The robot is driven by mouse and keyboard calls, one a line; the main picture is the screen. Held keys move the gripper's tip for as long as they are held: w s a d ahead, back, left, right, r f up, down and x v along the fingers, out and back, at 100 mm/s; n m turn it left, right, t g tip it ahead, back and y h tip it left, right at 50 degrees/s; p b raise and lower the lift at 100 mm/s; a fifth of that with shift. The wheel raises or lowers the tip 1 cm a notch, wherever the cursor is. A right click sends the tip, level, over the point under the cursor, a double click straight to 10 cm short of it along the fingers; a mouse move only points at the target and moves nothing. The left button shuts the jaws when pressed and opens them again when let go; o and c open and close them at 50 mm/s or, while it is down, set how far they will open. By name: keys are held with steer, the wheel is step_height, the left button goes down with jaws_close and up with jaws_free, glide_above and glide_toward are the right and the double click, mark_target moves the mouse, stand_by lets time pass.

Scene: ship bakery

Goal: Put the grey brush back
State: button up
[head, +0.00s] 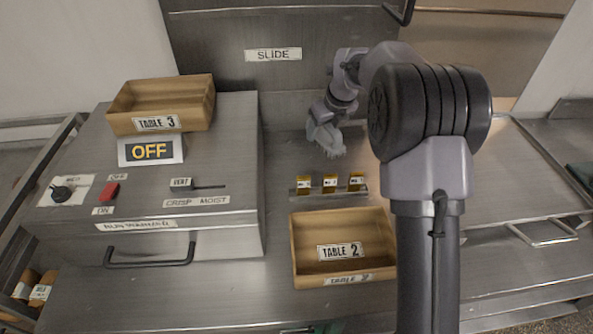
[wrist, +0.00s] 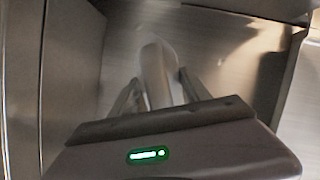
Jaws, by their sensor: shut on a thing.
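The grey brush (wrist: 156,68) is between the two fingers of my gripper (wrist: 158,82) in the wrist view, its pale rounded body reaching out past the fingertips. In the head view my gripper (head: 331,120) is at the back centre, above the steel counter in front of the SLIDE panel. A pale grey brush shape (head: 327,140) hangs below it, with a toothed lower edge. Whether the brush touches the counter cannot be told.
A wooden TABLE 2 tray (head: 302,252) stands in front, behind it a small rail with yellow tags (head: 330,184). The SLIDE panel (head: 220,45) rises behind.

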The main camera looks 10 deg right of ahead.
steer(key=f+b, duration=0.1)
steer(key=f, duration=0.2)
steer(key=f+b, duration=0.1)
steer(key=f, duration=0.2)
steer(key=f+b, duration=0.1)
steer(key=f, duration=0.3)
steer(key=shift+d+b, duration=0.25)
steer(key=shift+b, duration=0.15)
steer(key=shift+r, duration=0.15)
steer(key=o, duration=1.5)
steer(key=shift+c, duration=0.2)
